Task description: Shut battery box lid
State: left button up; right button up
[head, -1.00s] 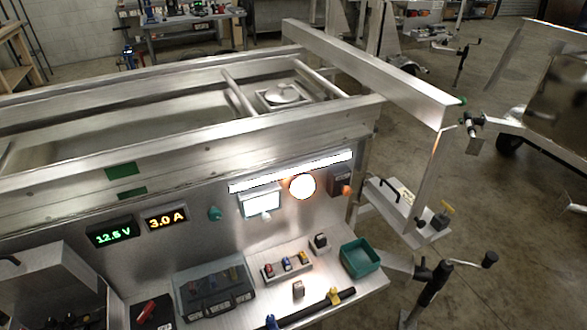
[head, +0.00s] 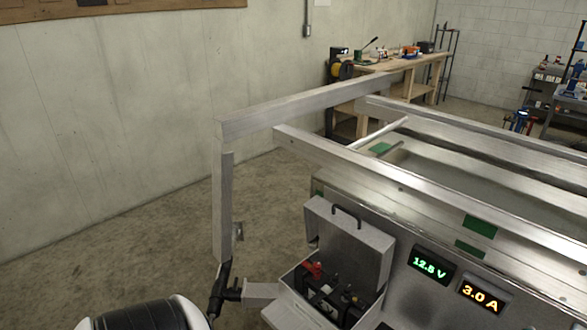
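The battery box (head: 285,318) sits at the bottom middle of the head view, at the left end of the shelf on the trailer frame. Its grey metal lid (head: 348,241) is raised, with a dark handle (head: 346,217) near its top edge. Inside the open box is a dark battery (head: 332,292) with a red terminal cover.
A 12.5 V display (head: 432,264) and a 3.0 A display (head: 481,295) are on the panel right of the box. The aluminium trailer frame (head: 450,185) runs behind it. A post (head: 222,210) stands to the left. Bare floor (head: 120,235) lies left of the post.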

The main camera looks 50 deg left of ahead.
aim_at(346, 238)
jog(key=u, duration=1.3)
jog(key=i+l+u, duration=0.15)
jog(key=i+l, duration=0.15)
